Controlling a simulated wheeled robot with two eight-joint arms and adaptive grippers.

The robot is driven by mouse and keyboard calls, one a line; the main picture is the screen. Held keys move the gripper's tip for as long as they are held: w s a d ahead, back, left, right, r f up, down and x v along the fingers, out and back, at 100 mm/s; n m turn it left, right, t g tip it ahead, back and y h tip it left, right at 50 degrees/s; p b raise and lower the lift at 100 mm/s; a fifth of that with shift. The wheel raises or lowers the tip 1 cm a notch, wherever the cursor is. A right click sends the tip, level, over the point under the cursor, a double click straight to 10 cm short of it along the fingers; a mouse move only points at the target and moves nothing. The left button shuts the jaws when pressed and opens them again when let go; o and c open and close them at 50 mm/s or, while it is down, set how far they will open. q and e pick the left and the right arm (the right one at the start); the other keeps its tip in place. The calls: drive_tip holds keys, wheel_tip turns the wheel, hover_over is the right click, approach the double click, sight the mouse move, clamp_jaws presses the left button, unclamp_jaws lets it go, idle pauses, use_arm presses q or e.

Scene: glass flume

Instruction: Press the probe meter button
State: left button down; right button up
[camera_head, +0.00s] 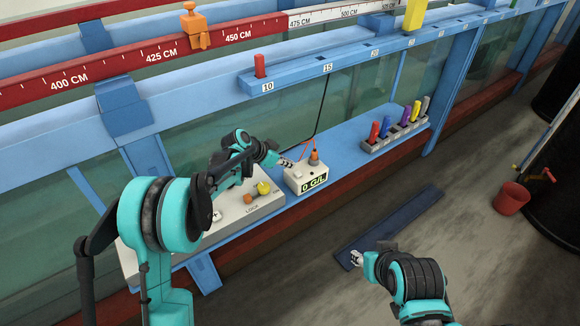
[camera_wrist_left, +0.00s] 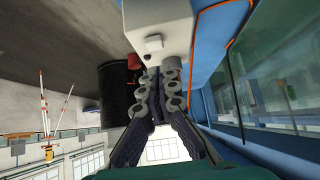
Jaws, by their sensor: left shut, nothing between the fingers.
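The probe meter (camera_head: 307,180) is a small white box on the blue ledge, its display reading "0 G/L". An orange knob (camera_head: 314,158) with a cable stands at its back. In the left wrist view the white meter (camera_wrist_left: 170,18) is at the top, with a small pale raised button (camera_wrist_left: 153,42) near its edge. My left gripper (camera_head: 287,162) is shut and empty, its tips at the meter's upper left; whether they touch it I cannot tell. Its fingers also show in the left wrist view (camera_wrist_left: 160,76), just below the button. My right gripper (camera_head: 356,258) hangs over the floor, fingers too small to judge.
A grey panel (camera_head: 240,214) with a yellow knob and "LOCK" label lies left of the meter. A rack (camera_head: 395,139) of several coloured pieces stands to the right. The blue rail (camera_head: 290,80) runs above. A red bucket (camera_head: 511,199) stands on the floor at right.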

use_arm(q)
drive_tip(key=p+v, duration=0.1)
drive_tip(key=v, duration=0.6)
drive_tip(key=shift+s, duration=0.2)
drive_tip(key=shift+r, duration=0.2)
drive_tip(key=s+a+r+n+y+b, duration=0.1)
drive_tip(key=s+a+n+y+b, duration=0.15)
drive_tip(key=s, duration=0.65)
drive_tip(key=s+a+r+n+y+b, duration=0.1)
drive_tip(key=s+a+r+n+b, duration=0.15)
drive_tip(key=s, duration=0.65)
drive_tip(key=s+a+f+n+t+y+b, duration=0.1)
drive_tip(key=s+a+f+n+y, duration=0.1)
drive_tip(key=s, duration=0.6)
drive_tip(key=s+a+f+n+t+y+b, duration=0.1)
drive_tip(key=s+a+f+n, duration=0.2)
drive_tip(key=s+f, duration=0.3)
drive_tip(key=s+a, duration=0.1)
drive_tip(key=s, duration=0.1)
drive_tip(key=shift+s+a+n+y, duration=0.3)
drive_tip(key=shift+s+n+y, duration=0.05)
drive_tip(key=shift+s+n, duration=0.05)
